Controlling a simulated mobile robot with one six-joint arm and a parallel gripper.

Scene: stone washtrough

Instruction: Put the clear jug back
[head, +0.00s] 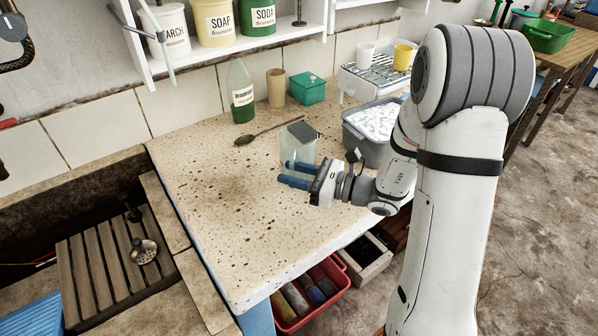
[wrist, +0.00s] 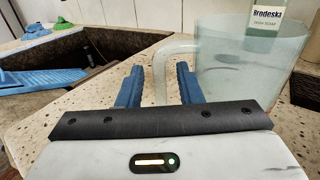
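The clear jug (head: 298,150) stands upright on the speckled stone counter (head: 215,185), near its front right part. In the wrist view the jug (wrist: 240,65) fills the upper right, with its handle (wrist: 163,62) towards me. My gripper (head: 285,174) is low over the counter at the jug's near side, its two blue fingers apart. In the wrist view my gripper (wrist: 159,85) has one finger on each side of the handle's line. I see no finger closed on the handle.
A grey tub of suds (head: 372,128) stands close right of the jug. A wooden spoon (head: 262,134), a green bottle (head: 241,90), a beige cup (head: 276,88) and a green box (head: 307,88) are behind. A drying rack (head: 375,72) stands back right. The counter's left is clear.

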